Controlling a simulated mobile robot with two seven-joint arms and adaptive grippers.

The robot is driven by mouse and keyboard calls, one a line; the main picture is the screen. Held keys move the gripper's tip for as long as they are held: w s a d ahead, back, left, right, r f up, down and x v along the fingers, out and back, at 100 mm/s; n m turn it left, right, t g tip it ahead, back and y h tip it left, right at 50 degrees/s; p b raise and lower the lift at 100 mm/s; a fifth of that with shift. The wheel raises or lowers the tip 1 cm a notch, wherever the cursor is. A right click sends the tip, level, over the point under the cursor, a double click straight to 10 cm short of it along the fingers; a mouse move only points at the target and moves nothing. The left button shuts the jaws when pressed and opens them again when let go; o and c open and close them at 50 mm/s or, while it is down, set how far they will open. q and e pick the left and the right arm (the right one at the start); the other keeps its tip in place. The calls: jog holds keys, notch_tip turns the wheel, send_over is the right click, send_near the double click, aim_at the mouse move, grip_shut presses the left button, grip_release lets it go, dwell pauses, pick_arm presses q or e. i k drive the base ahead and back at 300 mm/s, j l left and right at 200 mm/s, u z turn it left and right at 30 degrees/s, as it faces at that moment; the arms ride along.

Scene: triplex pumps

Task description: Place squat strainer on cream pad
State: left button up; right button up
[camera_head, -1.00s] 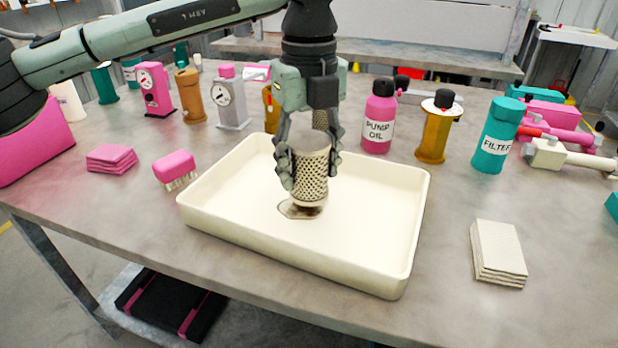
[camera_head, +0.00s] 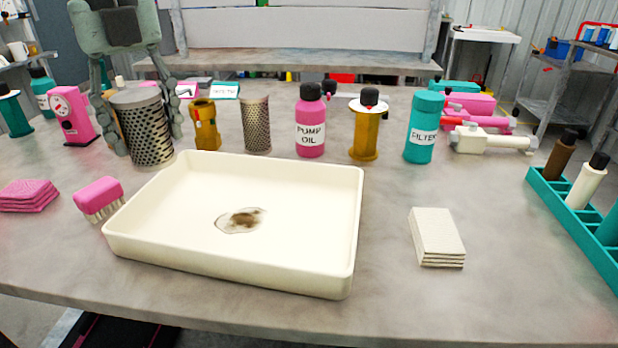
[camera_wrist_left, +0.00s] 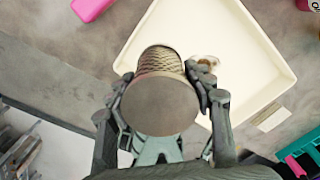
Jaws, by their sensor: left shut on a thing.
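My left gripper (camera_head: 147,142) is shut on the squat strainer (camera_head: 146,122), a perforated metal cylinder with a plain grey end. The strainer is held above the bench, at the left back of the cream tray in the head view. The left wrist view shows the strainer (camera_wrist_left: 160,92) between the fingers (camera_wrist_left: 158,88). The cream pad (camera_head: 436,236), a folded stack of cloth, lies on the bench right of the tray, well apart from the gripper. It shows partly in the wrist view (camera_wrist_left: 270,117). My right gripper is not in view.
The cream tray (camera_head: 180,255) holds a dark wet stain. A taller strainer (camera_head: 256,125), the pink oil bottle (camera_head: 310,125) and the teal filter (camera_head: 424,127) stand behind. A teal rack (camera_head: 575,225) is at right. The bench around the cream pad is clear.

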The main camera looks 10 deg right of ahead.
aim_at(442, 245)
jog(key=k, duration=0.45)
jog(key=z, duration=0.35)
jog(key=k+z, duration=0.15)
jog(key=z, duration=0.25)
jog(key=l+z, duration=0.1)
jog(key=z, duration=0.25)
jog(key=j+z, duration=0.65)
jog(key=j, duration=0.1)
